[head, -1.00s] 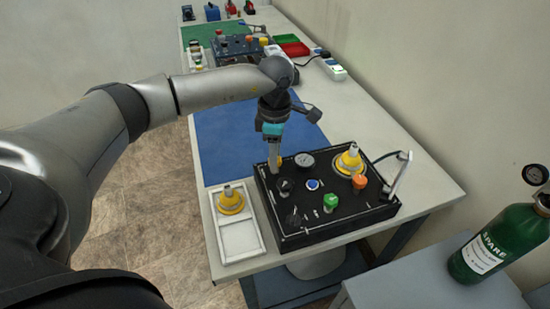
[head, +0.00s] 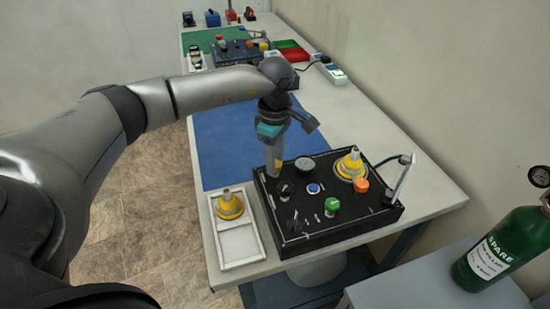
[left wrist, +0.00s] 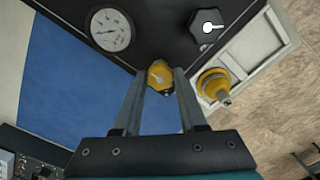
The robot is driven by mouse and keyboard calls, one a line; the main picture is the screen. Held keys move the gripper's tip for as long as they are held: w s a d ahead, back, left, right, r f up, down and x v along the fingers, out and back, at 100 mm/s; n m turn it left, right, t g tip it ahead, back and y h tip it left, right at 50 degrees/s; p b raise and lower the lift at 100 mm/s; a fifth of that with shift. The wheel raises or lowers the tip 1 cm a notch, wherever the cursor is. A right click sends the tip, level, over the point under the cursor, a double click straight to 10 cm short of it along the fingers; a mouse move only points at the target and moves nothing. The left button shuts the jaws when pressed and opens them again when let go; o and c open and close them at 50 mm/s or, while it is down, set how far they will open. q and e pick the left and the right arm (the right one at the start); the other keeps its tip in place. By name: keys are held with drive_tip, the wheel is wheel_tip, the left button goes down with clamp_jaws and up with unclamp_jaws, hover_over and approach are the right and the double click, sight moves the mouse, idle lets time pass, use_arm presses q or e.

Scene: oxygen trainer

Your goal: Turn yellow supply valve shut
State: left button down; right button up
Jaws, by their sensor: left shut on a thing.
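The yellow supply valve is a small lobed knob (left wrist: 160,74) at a corner of the black trainer panel (left wrist: 165,25). In the left wrist view it sits between the fingertips of my left gripper (left wrist: 161,82), which is shut on it. In the head view my left gripper (head: 273,172) points down at the panel's back left corner. Only a sliver of the yellow knob (head: 278,164) shows there beside the fingers. My right gripper is not in view.
A gauge (head: 305,164), black knobs, a blue button (head: 313,188), a green knob (head: 332,205) and an orange knob (head: 361,186) stand close by. A white tray (head: 238,254) with a yellow fitting (head: 230,204) lies left. A blue mat (head: 225,150) lies behind.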

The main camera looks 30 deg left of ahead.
use_arm(q)
drive_tip(key=shift+r, duration=0.1)
drive_tip(key=shift+c, duration=2.3)
unclamp_jaws()
wheel_tip(320, 180, up, 15)
drive_tip(key=shift+p, duration=0.4)
